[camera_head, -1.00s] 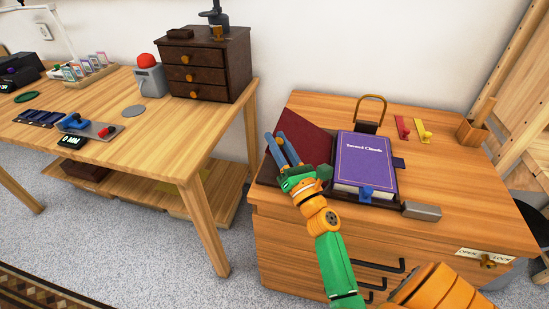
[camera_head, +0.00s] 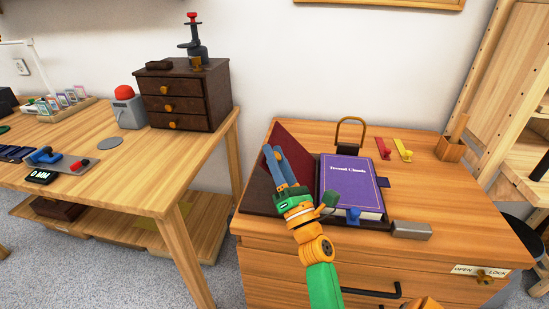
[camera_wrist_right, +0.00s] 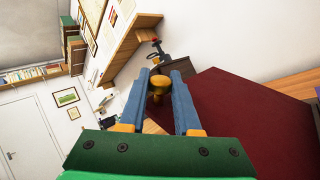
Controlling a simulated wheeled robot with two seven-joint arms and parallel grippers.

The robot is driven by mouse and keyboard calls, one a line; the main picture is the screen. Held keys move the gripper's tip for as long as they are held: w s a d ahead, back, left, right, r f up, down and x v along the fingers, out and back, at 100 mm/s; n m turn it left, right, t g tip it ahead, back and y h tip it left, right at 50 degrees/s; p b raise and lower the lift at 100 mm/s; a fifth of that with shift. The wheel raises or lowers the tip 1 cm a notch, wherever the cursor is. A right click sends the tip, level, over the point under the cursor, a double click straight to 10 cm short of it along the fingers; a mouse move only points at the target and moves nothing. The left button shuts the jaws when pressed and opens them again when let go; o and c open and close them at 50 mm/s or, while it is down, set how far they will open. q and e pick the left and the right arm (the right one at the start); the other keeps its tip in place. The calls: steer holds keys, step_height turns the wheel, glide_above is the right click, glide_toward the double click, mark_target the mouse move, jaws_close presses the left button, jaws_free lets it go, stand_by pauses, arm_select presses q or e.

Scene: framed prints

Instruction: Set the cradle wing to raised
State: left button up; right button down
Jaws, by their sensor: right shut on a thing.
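The cradle wing is a dark red panel (camera_head: 300,152) to the left of the purple book (camera_head: 350,185) on the wooden cabinet. It stands tilted up, with its lower part behind my right gripper. In the right wrist view the wing (camera_wrist_right: 240,115) fills the right side. My right gripper (camera_head: 272,152) is at the wing's left side. Its blue fingers are shut on a yellow knob (camera_wrist_right: 158,84), seen between the fingertips in the wrist view. How the knob joins the wing is hidden. The book lies on the dark cradle (camera_head: 265,200). My left gripper is not in view.
A grey block (camera_head: 411,230) sits at the cradle's right front. A brass loop (camera_head: 351,121) stands behind the book. Red (camera_head: 382,148) and yellow (camera_head: 402,149) tags and a wooden holder (camera_head: 450,148) lie farther right. A table with brown drawers (camera_head: 185,95) is at left.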

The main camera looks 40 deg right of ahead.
steer(key=c, duration=0.6)
jaws_free()
steer(key=b+v, duration=0.2)
steer(key=v, duration=0.5)
